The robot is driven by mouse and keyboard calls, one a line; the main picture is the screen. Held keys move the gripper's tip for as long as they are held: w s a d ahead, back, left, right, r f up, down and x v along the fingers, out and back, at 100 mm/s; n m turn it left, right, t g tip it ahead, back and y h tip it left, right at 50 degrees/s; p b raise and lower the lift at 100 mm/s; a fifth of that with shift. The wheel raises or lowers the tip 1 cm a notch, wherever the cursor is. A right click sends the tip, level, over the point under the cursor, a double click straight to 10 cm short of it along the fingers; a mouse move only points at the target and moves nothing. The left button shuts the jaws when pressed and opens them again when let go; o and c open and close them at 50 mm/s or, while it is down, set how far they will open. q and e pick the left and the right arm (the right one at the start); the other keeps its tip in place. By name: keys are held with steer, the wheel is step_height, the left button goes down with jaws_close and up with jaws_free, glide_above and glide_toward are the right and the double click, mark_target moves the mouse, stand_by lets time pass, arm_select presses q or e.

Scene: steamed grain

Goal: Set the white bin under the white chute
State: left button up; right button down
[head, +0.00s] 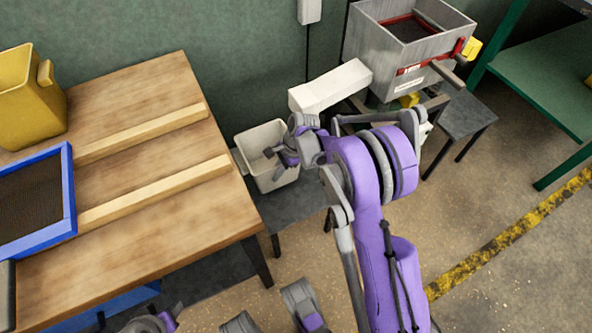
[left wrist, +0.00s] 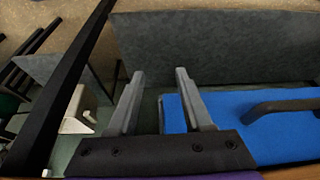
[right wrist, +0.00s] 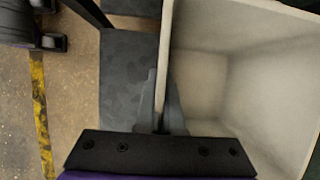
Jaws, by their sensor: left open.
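The white bin (head: 259,176) stands upright over a dark grey low stand, with its open top up. The white chute (head: 330,87) slopes out from the machine; its lower end lies just behind and to the right of the bin in the head view. My right gripper (head: 287,153) is at the bin's right rim. In the right wrist view, its fingers (right wrist: 163,105) lie on both sides of the bin wall (right wrist: 166,50), closed on it. The bin's inside (right wrist: 240,80) looks empty. My left gripper (left wrist: 160,82) is open and empty, with its fingers apart.
A wooden table (head: 140,90) on the left bears a yellow bin (head: 30,100), a blue-framed sieve (head: 68,190) and wooden rails. The grey hopper (head: 385,55) stands at the back. A blue thing with a dark handle (left wrist: 285,106) is near my left gripper.

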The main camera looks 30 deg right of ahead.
mark_target(298, 170)
steer(key=d, duration=0.4)
steer(key=d+b, duration=0.1)
steer(key=d, duration=0.2)
steer(key=shift+s+d, duration=0.2)
steer(key=shift+d, duration=0.15)
steer(key=shift+f+b, duration=0.55)
steer(key=shift+f, duration=1.25)
steer(key=shift+f, duration=0.1)
steer(key=c, duration=1.1)
jaws_free()
steer(key=shift+o, duration=0.2)
